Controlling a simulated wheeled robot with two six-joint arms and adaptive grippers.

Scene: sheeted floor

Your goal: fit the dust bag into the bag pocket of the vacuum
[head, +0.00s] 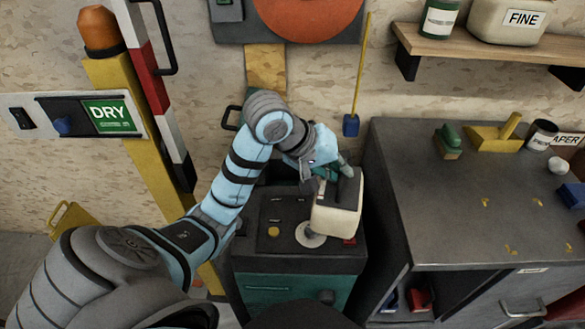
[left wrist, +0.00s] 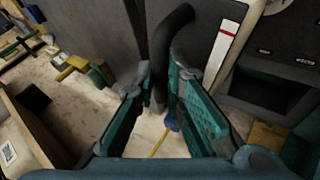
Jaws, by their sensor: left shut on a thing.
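The bag's cream body is not clear there. A dark recess (left wrist: 265,93) shows in a dark panel at right; I cannot tell if it is the bag pocket. My right gripper is not in view.
A grey bench (head: 440,195) stands close on the vacuum's right, with a green brush (head: 448,140) and a yellow tool (head: 493,134) on it. A yellow post (head: 150,160) stands at left. A blue-ended yellow rod (head: 352,125) hangs on the wall behind.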

